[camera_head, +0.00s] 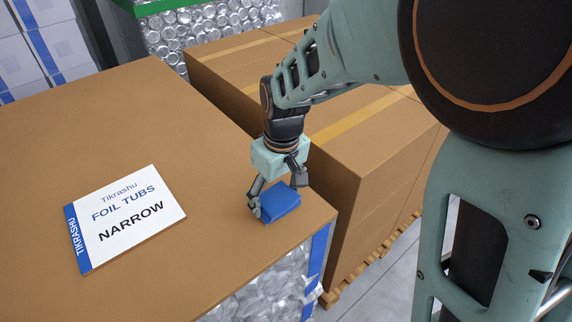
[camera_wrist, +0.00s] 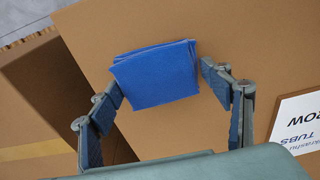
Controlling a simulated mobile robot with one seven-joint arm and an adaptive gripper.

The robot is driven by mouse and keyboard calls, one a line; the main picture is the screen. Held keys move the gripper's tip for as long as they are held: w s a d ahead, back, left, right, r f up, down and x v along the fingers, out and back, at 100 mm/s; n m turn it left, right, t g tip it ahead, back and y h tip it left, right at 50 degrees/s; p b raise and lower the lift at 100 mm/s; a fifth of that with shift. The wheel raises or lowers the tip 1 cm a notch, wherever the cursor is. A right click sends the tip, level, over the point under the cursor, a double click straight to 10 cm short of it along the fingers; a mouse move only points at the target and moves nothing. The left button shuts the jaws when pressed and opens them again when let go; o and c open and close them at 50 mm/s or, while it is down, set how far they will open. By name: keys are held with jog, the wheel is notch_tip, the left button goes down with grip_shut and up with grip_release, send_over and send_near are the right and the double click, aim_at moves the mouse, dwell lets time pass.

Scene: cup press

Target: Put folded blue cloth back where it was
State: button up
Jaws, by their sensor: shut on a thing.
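The folded blue cloth (camera_head: 281,204) is at the near right corner of the cardboard box top. My gripper (camera_head: 276,192) points down over it, with one finger at each side, and is shut on the cloth. In the wrist view the cloth (camera_wrist: 157,75) is a flat folded stack between the fingertips of my gripper (camera_wrist: 163,82). I cannot tell whether the cloth rests on the cardboard or hangs just above it.
A white sign (camera_head: 124,217) reading "Foil Tubs Narrow" lies on the cardboard box top (camera_head: 130,110) to the left. Taped cartons (camera_head: 330,130) stand beyond a gap on the right. A bin of shiny tubs (camera_head: 205,32) is behind. Much of the box top is clear.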

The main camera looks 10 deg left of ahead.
aim_at(280, 202)
jog(key=o, duration=1.1)
jog(key=shift+f, duration=0.2)
notch_tip(280, 202, up, 12)
jog(key=d, duration=0.1)
jog(key=shift+s+r+p, duration=0.15)
jog(key=shift+s+p, duration=0.15)
jog(key=shift+s, duration=0.15)
